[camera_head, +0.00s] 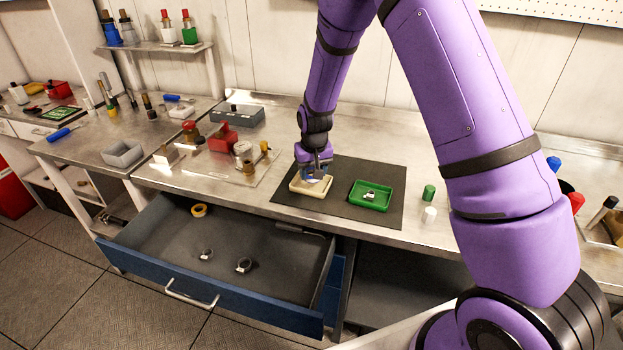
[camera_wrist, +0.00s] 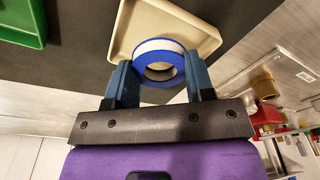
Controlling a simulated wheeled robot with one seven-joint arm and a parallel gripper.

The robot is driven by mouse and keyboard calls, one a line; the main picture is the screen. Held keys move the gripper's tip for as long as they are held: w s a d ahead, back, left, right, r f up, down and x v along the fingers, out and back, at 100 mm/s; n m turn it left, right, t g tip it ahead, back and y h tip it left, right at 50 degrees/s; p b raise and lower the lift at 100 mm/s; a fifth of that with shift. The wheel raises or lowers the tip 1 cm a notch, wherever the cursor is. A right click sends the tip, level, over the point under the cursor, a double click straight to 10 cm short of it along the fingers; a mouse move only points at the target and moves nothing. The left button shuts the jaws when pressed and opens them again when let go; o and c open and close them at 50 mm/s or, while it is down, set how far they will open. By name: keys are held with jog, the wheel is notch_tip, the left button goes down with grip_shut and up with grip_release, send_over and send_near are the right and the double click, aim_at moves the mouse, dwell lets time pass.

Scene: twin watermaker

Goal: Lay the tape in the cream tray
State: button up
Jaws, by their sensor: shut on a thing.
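The cream tray (camera_head: 313,190) lies on a dark mat on the bench. In the wrist view the cream tray (camera_wrist: 205,38) shows behind the tape, and the tape overlaps its near side. In the head view my gripper (camera_head: 316,174) is over the cream tray and mostly hides the tape. I cannot tell whether the tape touches the tray floor.
A green tray (camera_head: 385,197) with a small item in it lies right of the cream tray on the mat (camera_head: 340,217). An open drawer (camera_head: 150,240) below holds a yellow ring (camera_head: 199,210) and other small rings. Green and white cylinders stand to the right.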

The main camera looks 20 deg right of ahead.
aim_at(311, 185)
jog(key=shift+w+f, duration=0.25)
jog(key=shift+w, duration=0.25)
jog(key=shift+f, duration=1.55)
jog(key=shift+f, duration=0.1)
jog(key=o, duration=0.6)
